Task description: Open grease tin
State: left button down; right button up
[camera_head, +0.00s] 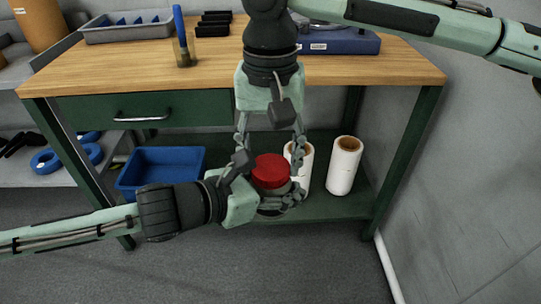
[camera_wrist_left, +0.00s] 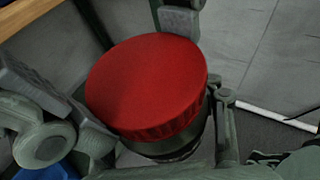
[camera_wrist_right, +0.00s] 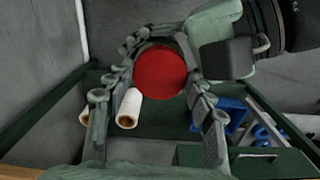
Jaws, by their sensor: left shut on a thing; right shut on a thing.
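The grease tin has a red ribbed lid (camera_head: 270,170) and a dark grey-green body (camera_wrist_left: 170,148). It is held in the air in front of the bench's lower shelf. The lid sits on the body in the left wrist view. My left gripper (camera_head: 270,186) comes from the left and is shut around the tin's body. My right gripper (camera_head: 271,158) points down from above, with its fingers on either side of the lid, shut on it. The lid also shows between the fingers in the right wrist view (camera_wrist_right: 160,73). Fingers hide much of the body.
A wooden-topped bench (camera_head: 400,72) stands behind, with a green drawer (camera_head: 190,112). Two white rolls, one clear at the right (camera_head: 345,165), and a blue bin (camera_head: 160,165) are on its lower shelf (camera_head: 340,206). A grey wall (camera_head: 470,180) is at the right.

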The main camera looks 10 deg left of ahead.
jog(key=o, duration=1.3)
jog(key=shift+r, duration=0.15)
notch_tip(320, 180, up, 4)
jog(key=shift+r, duration=0.15)
jog(key=shift+c, duration=0.3)
notch_tip(320, 180, up, 3)
jog(key=m, duration=0.2)
jog(key=shift+m, duration=0.3)
jog(key=shift+r+m, duration=0.1)
jog(key=shift+m, duration=0.2)
jog(key=shift+f, duration=3.9)
